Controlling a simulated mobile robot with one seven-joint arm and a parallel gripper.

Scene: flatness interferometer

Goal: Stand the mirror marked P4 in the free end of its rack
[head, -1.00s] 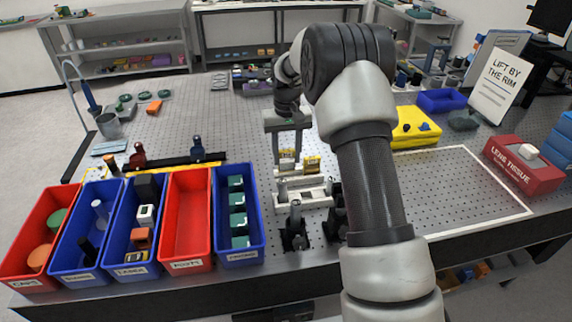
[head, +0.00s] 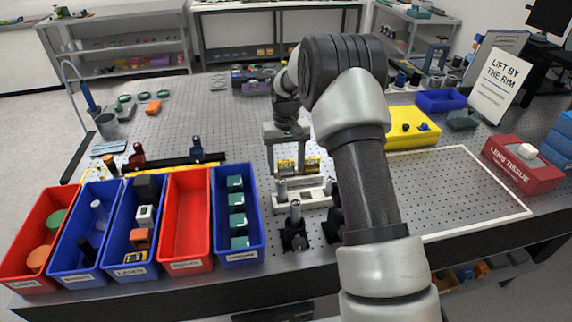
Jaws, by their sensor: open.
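A pale rack (head: 306,203) stands on the perforated table in front of my arm.
Black post mounts (head: 295,232) stand just in front of the rack. Red and blue bins (head: 187,220) line the front left. A yellow case (head: 412,128) and red tissue box (head: 521,166) are to the right. The white-outlined area (head: 450,190) is clear.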

